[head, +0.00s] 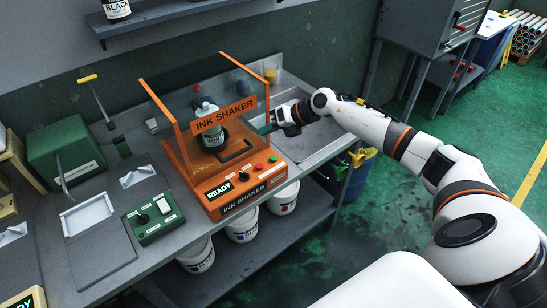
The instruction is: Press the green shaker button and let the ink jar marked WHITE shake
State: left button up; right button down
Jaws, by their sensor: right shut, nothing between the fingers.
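The orange ink shaker (195,184) stands on the grey bench, and its display (219,190) reads READY. A pale jar (207,110) with a label stands upright inside, partly hidden behind the INK SHAKER sign; I cannot read its label for certain. My right gripper (274,117) is shut and empty just right of the shaker's frame, apart from the green button. My left gripper is not in view.
A sink (312,138) lies right of the shaker, under my right arm. Left are a green control box (154,216) and a larger green machine (62,150). White buckets (242,224) stand under the bench. A shelf with a jar marked BLACK (116,8) hangs above.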

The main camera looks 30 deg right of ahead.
aim_at(273, 158)
jog(key=d, duration=0.2)
jog(key=d+h, duration=0.1)
jog(key=shift+s+f+g, duration=0.1)
jog(key=shift+s+g, duration=0.2)
jog(key=shift+g, duration=0.1)
jog(key=shift+f, duration=0.1)
notch_tip(273, 158, down, 9)
jog(key=b, duration=0.6)
jog(key=shift+r, duration=0.2)
jog(key=shift+b, duration=0.3)
dwell(1.2)
jog(key=shift+f, duration=0.4)
